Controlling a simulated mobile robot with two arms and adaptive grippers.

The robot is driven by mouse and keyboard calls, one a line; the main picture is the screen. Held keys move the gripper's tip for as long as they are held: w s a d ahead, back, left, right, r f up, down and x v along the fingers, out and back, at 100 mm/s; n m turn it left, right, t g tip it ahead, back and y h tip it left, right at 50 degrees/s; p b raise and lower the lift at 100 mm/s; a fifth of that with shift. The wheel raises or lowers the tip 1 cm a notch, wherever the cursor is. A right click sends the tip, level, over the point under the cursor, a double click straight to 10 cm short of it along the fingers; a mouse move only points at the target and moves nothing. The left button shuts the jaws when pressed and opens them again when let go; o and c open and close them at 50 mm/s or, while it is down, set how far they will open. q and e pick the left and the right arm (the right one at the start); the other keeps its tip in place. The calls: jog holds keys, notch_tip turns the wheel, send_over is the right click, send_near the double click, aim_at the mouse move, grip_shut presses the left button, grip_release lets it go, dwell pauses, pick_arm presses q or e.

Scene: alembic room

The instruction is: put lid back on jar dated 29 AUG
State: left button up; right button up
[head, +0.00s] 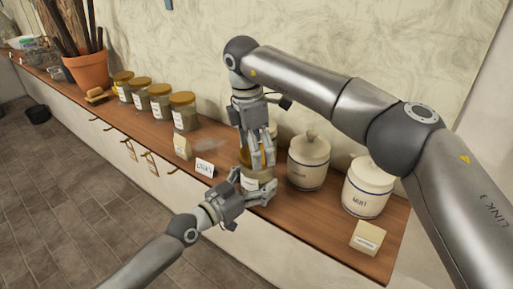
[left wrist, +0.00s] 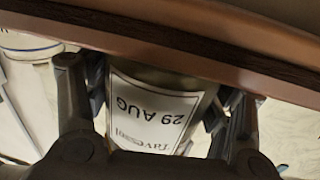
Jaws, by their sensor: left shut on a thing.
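The jar labelled 29 AUG (left wrist: 150,110) sits between my left fingers in the left wrist view, its label upside down there. In the head view this glass jar (head: 250,184) stands near the shelf's front edge. My left gripper (head: 262,190) is shut on its lower body from the front. My right gripper (head: 257,158) points down at the jar's top. A golden-brown lid (head: 244,157) shows partly between the right fingers, at the jar's mouth. The fingers hide most of it, so I cannot tell whether it is seated or gripped.
Several similar lidded jars (head: 160,103) stand in a row to the left, beyond a small card (head: 204,168) and a pale block (head: 183,147). White lidded canisters (head: 308,160) and (head: 368,187) stand close on the right. Another pale block (head: 368,238) lies near the right end.

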jog(key=m, duration=0.5)
jog(key=shift+w+r+m+g, duration=0.1)
jog(key=shift+w+m+g, duration=0.05)
jog(key=shift+m+g, duration=0.15)
jog(key=m, duration=0.4)
jog(key=shift+d, duration=0.1)
jog(key=o, duration=0.7)
jog(key=shift+g, duration=0.3)
jog(key=shift+r, duration=2.2)
jog(key=shift+c, duration=0.2)
